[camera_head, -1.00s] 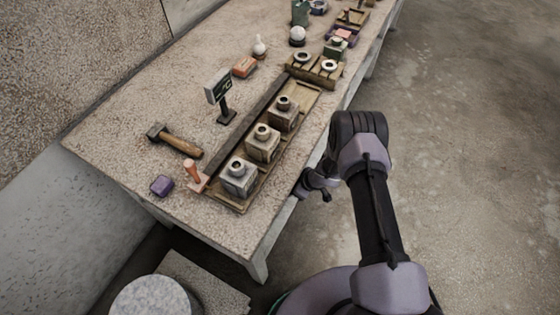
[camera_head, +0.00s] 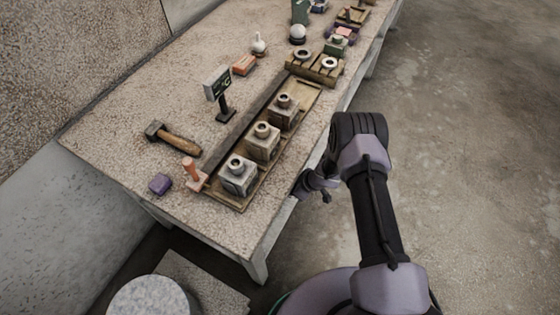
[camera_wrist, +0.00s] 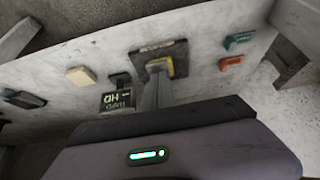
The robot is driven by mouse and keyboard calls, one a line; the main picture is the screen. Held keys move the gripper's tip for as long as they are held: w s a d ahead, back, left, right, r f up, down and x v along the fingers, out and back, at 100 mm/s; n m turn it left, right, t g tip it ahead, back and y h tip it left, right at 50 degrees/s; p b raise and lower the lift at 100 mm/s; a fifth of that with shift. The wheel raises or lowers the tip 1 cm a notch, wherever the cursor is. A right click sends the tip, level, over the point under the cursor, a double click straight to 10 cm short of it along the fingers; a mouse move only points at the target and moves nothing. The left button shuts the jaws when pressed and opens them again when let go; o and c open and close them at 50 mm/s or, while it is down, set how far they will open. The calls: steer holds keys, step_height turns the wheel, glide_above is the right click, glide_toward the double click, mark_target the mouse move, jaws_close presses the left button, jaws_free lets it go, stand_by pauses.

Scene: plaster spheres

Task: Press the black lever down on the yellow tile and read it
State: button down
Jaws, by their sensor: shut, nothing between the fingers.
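In the wrist view a dark square plate (camera_wrist: 160,57) with a yellow piece (camera_wrist: 178,64) at its middle lies on a pale surface. My gripper (camera_wrist: 159,74) is shut and empty, its grey fingers pointing at this plate and covering part of it. I cannot tell whether the tips touch it. A black lever cannot be made out for certain. A small dark sign (camera_wrist: 118,101) with pale lettering, upside down, is just left of the fingers. In the head view my wrist (camera_head: 320,182) is beside the table's right edge; the fingertips are too small to tell.
The head view shows a long speckled table (camera_head: 120,110) with a wooden tray (camera_head: 247,192) of grey blocks, a hammer (camera_head: 176,138), a purple block (camera_head: 160,184) and a display on a stand (camera_head: 217,83). In the wrist view a cream block (camera_wrist: 80,76) and teal (camera_wrist: 238,40) and orange (camera_wrist: 230,62) pieces lie nearby.

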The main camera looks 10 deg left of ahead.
steer(key=shift+f+b, duration=1)
steer(key=shift+f, duration=0.15)
steer(key=shift+r, duration=0.1)
stand_by(0.6)
steer(key=shift+r+p, duration=2.4)
steer(key=shift+r, duration=1.15)
steer(key=shift+f, duration=0.1)
